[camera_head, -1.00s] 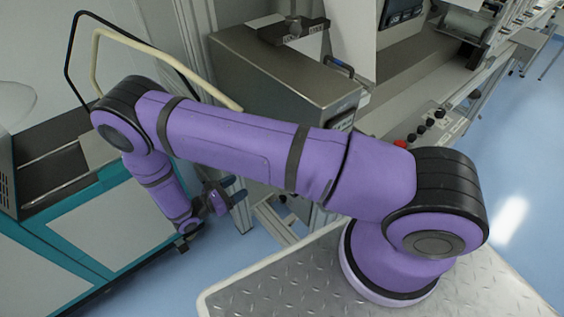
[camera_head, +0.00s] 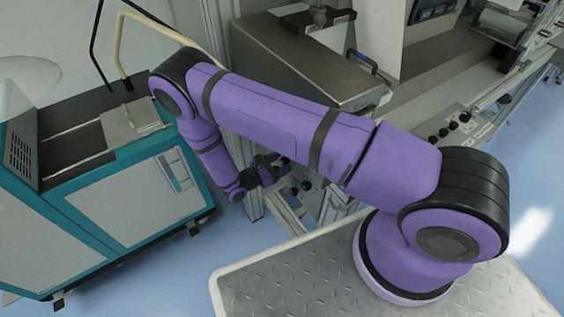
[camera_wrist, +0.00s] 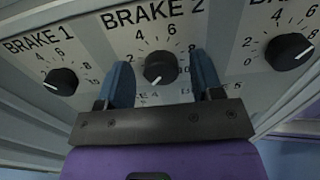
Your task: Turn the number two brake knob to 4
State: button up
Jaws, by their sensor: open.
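The brake 2 knob (camera_wrist: 160,67) is a round black knob with a white pointer, under the label BRAKE 2 on a grey panel in the wrist view. Its pointer faces down and slightly left, below the 2 and near the low end of the scale. The 4 is printed up and left of the knob. My gripper (camera_wrist: 164,80) is open, with one blue finger on each side of this knob in the picture. I cannot tell whether the fingers touch it. In the head view my gripper (camera_head: 266,170) is small, low beside the machine frame.
The brake 1 knob (camera_wrist: 61,82) is left of my gripper, and another similar knob (camera_wrist: 289,51) is to the right. In the head view a teal and white cabinet (camera_head: 130,205) stands left of the arm. A steel box (camera_head: 310,65) is behind the arm.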

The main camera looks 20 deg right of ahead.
jog(key=shift+d, duration=0.4)
jog(key=c, duration=0.9)
jog(key=shift+m, duration=0.3)
